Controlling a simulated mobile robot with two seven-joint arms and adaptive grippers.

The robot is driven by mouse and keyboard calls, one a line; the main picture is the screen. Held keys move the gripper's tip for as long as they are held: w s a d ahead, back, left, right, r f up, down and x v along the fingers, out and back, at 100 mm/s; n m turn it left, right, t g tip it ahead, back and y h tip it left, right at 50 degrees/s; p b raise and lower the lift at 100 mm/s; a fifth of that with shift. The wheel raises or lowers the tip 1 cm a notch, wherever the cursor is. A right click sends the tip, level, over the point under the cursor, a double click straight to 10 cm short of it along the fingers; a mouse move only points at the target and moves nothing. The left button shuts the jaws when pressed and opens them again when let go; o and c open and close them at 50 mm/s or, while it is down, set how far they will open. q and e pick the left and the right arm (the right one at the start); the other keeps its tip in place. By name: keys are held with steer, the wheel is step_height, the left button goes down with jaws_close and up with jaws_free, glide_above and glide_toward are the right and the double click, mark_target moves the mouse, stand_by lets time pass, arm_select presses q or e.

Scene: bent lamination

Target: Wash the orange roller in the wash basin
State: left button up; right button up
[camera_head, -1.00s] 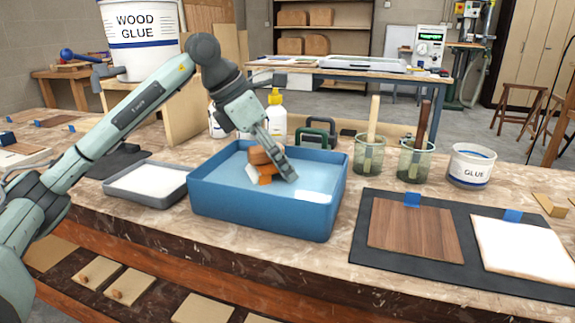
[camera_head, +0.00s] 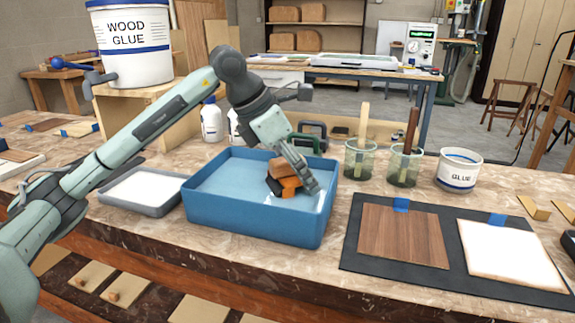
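The blue wash basin (camera_head: 260,221) stands on the marble-patterned bench and holds light blue water. My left arm comes in from the left, and its gripper (camera_head: 303,180) points down into the basin's right half. It is shut on the orange roller (camera_head: 283,170), which has a brown-orange head, bright orange parts and a dark part. The roller sits low in the basin, close to the water; the gripper partly hides it, and I cannot tell how deep it is. My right gripper is not in view.
A grey tray (camera_head: 184,207) is left of the basin. Two jars with brushes (camera_head: 360,162) (camera_head: 404,168) and a glue tub (camera_head: 459,171) stand to the right. A dark mat (camera_head: 357,250) carries a brown veneer (camera_head: 403,236) and a white-coated panel (camera_head: 510,250). White bottles (camera_head: 212,122) stand behind.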

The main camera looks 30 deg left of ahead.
arm_select(q)
steer(key=shift+d, duration=0.2)
steer(key=shift+r, duration=0.1)
steer(key=shift+s+a+r+p, duration=0.1)
steer(key=shift+a+r+p, duration=0.2)
steer(key=shift+r+p, duration=0.25)
steer(key=shift+a+r+p, duration=0.3)
steer(key=shift+a+r, duration=0.05)
steer(key=shift+r, duration=0.45)
steer(key=shift+s+a+r+p, duration=0.1)
steer(key=shift+a+r+p, duration=0.2)
steer(key=shift+r+p, duration=0.25)
steer(key=shift+s+a+r+p, duration=0.1)
steer(key=shift+a+r+p, duration=0.15)
steer(key=shift+r, duration=0.35)
steer(key=shift+a+r+p, duration=0.1)
steer(key=shift+a+r, duration=0.25)
steer(key=shift+r, duration=0.25)
steer(key=shift+r, duration=2.5)
